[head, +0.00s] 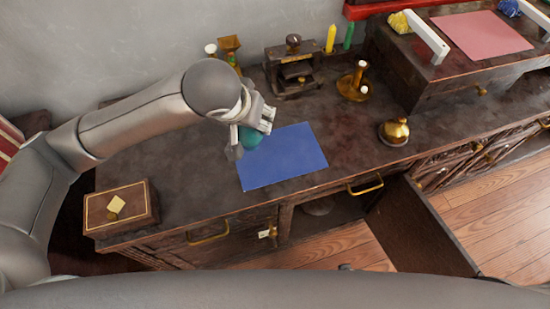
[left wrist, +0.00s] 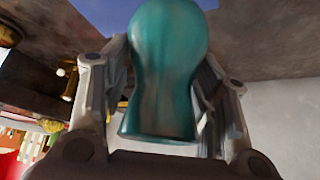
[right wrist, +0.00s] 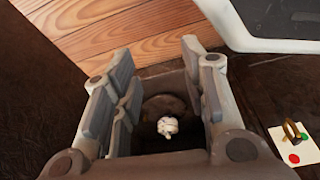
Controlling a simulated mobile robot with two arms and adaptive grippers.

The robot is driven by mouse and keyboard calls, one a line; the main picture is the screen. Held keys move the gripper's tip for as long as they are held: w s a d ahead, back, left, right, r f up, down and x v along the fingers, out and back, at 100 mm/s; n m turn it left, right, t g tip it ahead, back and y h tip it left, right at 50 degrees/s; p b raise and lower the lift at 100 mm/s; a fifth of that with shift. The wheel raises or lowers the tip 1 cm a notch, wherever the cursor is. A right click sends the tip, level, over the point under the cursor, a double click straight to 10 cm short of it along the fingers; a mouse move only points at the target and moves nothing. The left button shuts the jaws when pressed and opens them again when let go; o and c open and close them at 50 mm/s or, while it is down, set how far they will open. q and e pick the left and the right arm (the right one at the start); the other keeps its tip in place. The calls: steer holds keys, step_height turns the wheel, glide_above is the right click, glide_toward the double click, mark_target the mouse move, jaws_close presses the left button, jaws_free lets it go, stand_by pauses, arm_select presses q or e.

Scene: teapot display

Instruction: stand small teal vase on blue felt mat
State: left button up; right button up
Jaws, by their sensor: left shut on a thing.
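The small teal vase (head: 250,138) is held in my left gripper (head: 252,130), over the upper left part of the blue felt mat (head: 287,163) in the head view. The gripper and arm partly hide it there. In the left wrist view the vase (left wrist: 168,75) fills the space between the two fingers, and part of the blue mat (left wrist: 105,12) shows beyond. I cannot tell whether the vase touches the mat. My right gripper (right wrist: 163,85) is open with nothing between its fingers, and is not seen in the head view.
The visible mat is otherwise bare. A wooden box (head: 120,208) stands at the cabinet's left end. Candles, a small dark chest (head: 294,72) and a brass pot (head: 394,130) stand behind and right.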

steer(key=w+r+b, duration=0.6)
steer(key=w+b, duration=0.1)
arm_select(q)
steer(key=s+d+r+m+g+h+b, duration=0.1)
steer(key=s+d+r+m+h+b, duration=0.2)
steer(key=d, duration=0.5)
steer(key=s+d+r+m+g+b, duration=0.15)
steer(key=s+d+m, duration=0.3)
steer(key=d, duration=0.45)
steer(key=b, duration=0.1)
glide_above(283, 150)
steer(key=shift+n+t, duration=0.25)
steer(key=shift+f, duration=5.95)
arm_select(e)
step_height(283, 150, up, 12)
steer(key=t, duration=0.1)
steer(key=shift+s+a+r+t, duration=0.2)
steer(key=shift+s+a+t, duration=0.1)
steer(key=shift+s, duration=0.1)
